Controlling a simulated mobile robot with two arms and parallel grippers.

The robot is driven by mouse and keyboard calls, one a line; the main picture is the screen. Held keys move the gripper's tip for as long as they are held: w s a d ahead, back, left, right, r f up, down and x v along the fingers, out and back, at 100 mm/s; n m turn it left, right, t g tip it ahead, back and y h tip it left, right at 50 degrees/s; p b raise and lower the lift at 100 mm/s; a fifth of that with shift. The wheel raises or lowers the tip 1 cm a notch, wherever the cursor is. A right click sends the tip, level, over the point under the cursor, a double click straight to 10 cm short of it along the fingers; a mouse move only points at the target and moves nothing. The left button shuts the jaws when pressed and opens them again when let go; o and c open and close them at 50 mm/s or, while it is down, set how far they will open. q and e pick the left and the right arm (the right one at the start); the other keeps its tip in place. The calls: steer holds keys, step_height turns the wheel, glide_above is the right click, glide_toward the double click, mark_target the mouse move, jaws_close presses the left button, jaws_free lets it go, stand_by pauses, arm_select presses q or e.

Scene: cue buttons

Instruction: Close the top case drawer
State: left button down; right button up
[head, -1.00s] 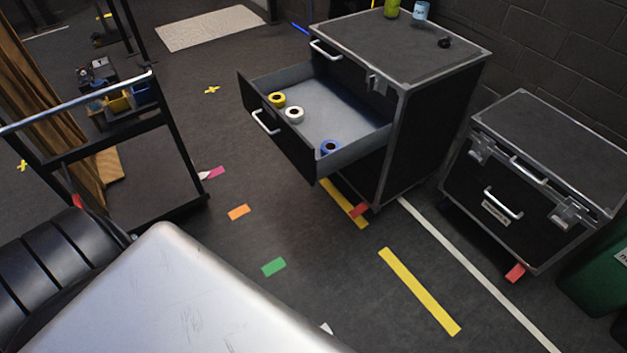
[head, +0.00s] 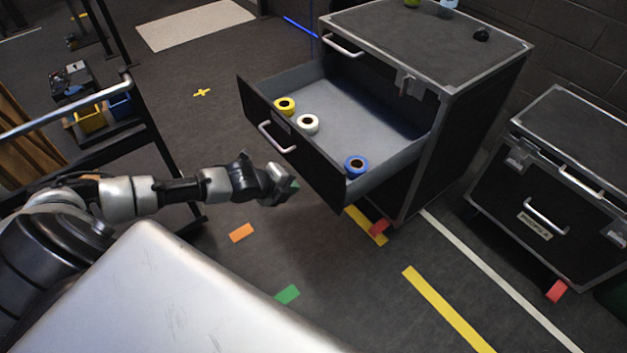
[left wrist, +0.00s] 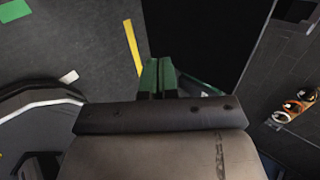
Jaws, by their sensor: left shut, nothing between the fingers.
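The case (head: 487,105) is black with metal edges, and its drawer (head: 390,112) stands pulled far out. The drawer front (head: 300,150) is black with a silver handle (head: 277,137). Inside lie a yellow tape roll (head: 285,106), a white one (head: 308,124) and a blue one (head: 356,166). My left gripper (head: 291,188) is shut and empty, in front of the drawer front, apart from the handle in the head view. Its shut fingers also show in the left wrist view (left wrist: 158,76), beside a large black surface that I cannot identify surely. My right gripper is not in view.
A cart with a metal rail (head: 75,103) stands at the left. A second, lower case (head: 545,195) stands at the right. Floor with coloured tape (head: 447,308) is clear in front.

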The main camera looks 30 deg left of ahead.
mark_target(320, 180)
arm_select(q)
steer(key=w+f, duration=0.1)
steer(key=w+d+f, duration=0.1)
steer(key=w, duration=0.1)
steer(key=w+d+f, duration=0.1)
steer(key=w, duration=0.1)
steer(key=shift+w, duration=0.2)
steer(key=shift+w+d, duration=0.25)
steer(key=shift+w, duration=0.4)
steer(key=shift+w+f, duration=0.1)
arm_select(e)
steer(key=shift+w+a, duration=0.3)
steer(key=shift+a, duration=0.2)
arm_select(q)
steer(key=shift+w, duration=0.1)
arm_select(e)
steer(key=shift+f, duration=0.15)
